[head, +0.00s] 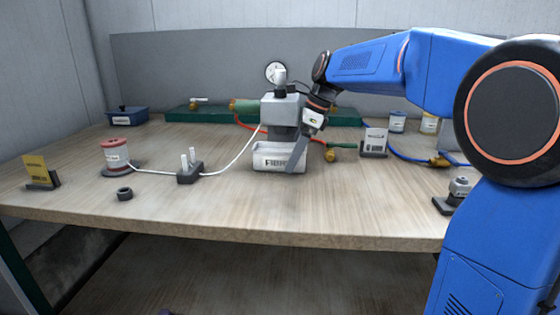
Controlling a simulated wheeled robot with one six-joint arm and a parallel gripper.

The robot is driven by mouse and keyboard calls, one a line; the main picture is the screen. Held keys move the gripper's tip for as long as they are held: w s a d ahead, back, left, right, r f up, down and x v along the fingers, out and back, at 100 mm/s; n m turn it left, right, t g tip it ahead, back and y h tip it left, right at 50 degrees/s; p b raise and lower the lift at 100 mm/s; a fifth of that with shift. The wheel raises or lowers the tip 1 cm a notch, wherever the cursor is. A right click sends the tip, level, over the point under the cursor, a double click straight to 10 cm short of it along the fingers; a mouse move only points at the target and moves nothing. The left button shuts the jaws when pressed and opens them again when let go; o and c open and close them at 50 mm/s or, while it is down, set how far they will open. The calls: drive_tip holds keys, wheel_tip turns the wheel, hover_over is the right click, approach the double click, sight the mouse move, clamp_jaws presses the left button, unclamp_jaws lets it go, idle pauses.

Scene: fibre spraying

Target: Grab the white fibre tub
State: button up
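The white fibre tub (264,163) sits on the table near the middle of the head view. It has a label with dark lettering on its front. My gripper (296,158) reaches down to the tub from the upper right. One dark finger slants across the right end of the tub's front. The other finger is hidden or cannot be told apart from the dark parts behind. I cannot tell whether the fingers press on the tub. A grey device (282,107) stands directly above or behind the tub, and its dark lower part meets the tub's top in the picture.
A black block with white pegs (189,173) and a red-and-white spool (116,157) stand to the left, joined by white cord. A black ring (125,194) lies near the front. A labelled card stand (375,142) and a blue hose (408,158) are to the right. The front middle is clear.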

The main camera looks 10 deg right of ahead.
drive_tip(key=c, duration=1.3)
drive_tip(key=shift+r, duration=0.25)
